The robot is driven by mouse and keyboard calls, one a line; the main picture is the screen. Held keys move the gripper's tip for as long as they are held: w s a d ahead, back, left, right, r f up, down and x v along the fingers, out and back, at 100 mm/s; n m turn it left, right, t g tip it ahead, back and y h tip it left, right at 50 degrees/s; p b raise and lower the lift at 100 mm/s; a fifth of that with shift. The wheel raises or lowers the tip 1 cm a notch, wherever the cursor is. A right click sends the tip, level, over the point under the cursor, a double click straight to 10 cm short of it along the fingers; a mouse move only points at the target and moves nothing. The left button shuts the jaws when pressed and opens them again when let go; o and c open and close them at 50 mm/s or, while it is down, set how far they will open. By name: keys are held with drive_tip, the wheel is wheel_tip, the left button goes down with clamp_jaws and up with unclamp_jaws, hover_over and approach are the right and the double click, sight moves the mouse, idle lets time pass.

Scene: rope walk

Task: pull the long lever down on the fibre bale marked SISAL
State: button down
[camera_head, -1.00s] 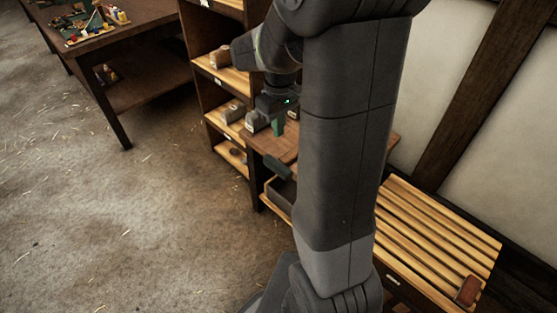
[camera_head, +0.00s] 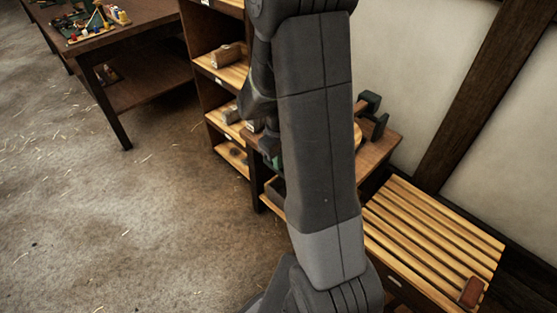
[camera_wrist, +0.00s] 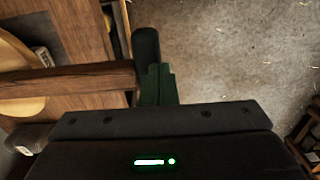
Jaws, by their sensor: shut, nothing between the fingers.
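In the wrist view a wooden bar (camera_wrist: 70,82) comes in from the left and has a dark rounded grip (camera_wrist: 146,48) at its end; it looks like the long lever. My gripper (camera_wrist: 158,72) shows its green fingers shut and empty, right beside the grip. They overlap it in the picture; I cannot tell if they touch. In the head view my arm hides most of the gripper and the lever. No SISAL marking can be read. A small pale label (camera_wrist: 24,150) shows on a dark block at the lower left of the wrist view.
A small wooden table (camera_head: 379,150) stands behind my arm with a dark device (camera_head: 372,112) on it. A shelf unit (camera_head: 196,92) with several blocks is left of it. A slatted bench (camera_head: 437,222) is at the right.

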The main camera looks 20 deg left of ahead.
drive_tip(key=shift+s+f+b, duration=0.2)
drive_tip(key=shift+f+b, duration=0.7)
drive_tip(key=shift+f, duration=0.25)
drive_tip(key=shift+s+d+f, duration=0.2)
drive_tip(key=shift+s+f, duration=0.15)
drive_tip(key=shift+f, duration=0.05)
wheel_tip(320, 180, up, 15)
drive_tip(key=p, duration=0.4)
drive_tip(key=shift+w+a+r, duration=0.2)
drive_tip(key=shift+w, duration=0.2)
drive_tip(key=shift+f, duration=0.15)
wheel_tip(320, 180, down, 11)
drive_tip(key=shift+r+b, duration=0.1)
drive_tip(key=shift+b, duration=0.65)
drive_tip(key=shift+f+b, duration=0.45)
drive_tip(key=shift+f, duration=0.25)
